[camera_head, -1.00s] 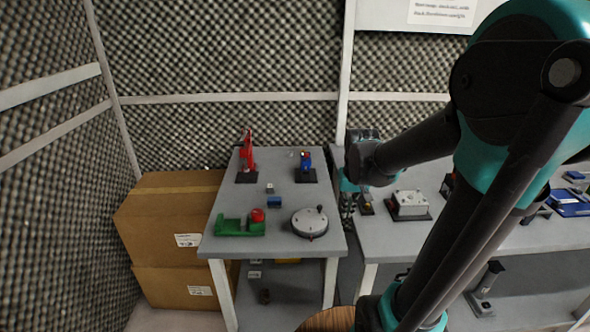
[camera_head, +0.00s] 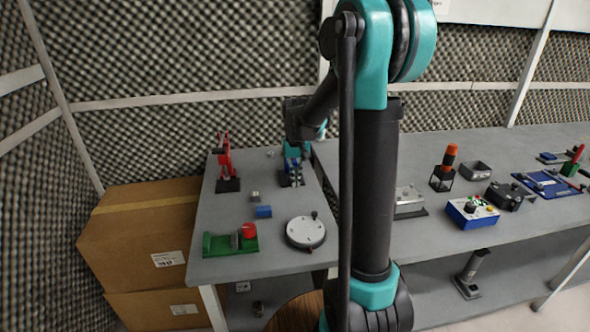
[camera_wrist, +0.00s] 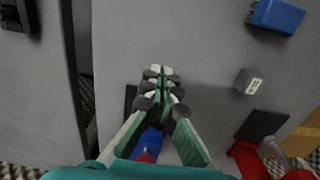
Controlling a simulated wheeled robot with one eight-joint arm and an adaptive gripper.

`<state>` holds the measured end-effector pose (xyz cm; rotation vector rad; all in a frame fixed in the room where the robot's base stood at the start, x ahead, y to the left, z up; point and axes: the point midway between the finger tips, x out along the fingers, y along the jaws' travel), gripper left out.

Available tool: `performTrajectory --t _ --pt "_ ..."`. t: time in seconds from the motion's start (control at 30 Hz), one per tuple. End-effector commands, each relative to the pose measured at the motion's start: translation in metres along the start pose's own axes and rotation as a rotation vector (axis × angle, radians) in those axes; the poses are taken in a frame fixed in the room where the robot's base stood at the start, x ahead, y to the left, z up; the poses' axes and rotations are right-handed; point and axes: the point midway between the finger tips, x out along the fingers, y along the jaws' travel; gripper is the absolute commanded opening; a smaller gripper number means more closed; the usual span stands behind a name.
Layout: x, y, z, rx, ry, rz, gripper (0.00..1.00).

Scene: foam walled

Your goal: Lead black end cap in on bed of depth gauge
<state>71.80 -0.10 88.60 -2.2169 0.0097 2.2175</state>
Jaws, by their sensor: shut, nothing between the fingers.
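I cannot pick out a black end cap for certain, nor tell which device is the depth gauge. A green fixture (camera_head: 218,244) with a red knob and a round grey disc (camera_head: 306,232) stand near the front edge.
A small grey block (camera_head: 255,195) and a blue block (camera_head: 264,211) lie mid-table. A red device (camera_head: 228,168) stands at the back left. Cardboard boxes (camera_head: 135,235) are left of the table. The right table carries a blue control box (camera_head: 470,212) and other items.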

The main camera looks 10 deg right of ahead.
Motion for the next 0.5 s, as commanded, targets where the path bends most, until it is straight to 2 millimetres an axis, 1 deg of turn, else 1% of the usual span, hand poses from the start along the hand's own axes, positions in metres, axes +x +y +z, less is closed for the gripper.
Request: performTrajectory --t 0.03,0.17,0.2,0.3,0.5 --pt "0.01 0.0 0.0 0.0 0.0 0.0 0.0" --pt "0.033 0.0 0.0 0.0 0.0 0.0 0.0" --pt "0.031 0.0 -0.009 0.0 0.0 0.0 0.0" --pt "0.03 0.0 -0.024 0.0 0.0 0.0 0.0" --pt "0.03 0.0 -0.038 0.0 0.0 0.0 0.0"
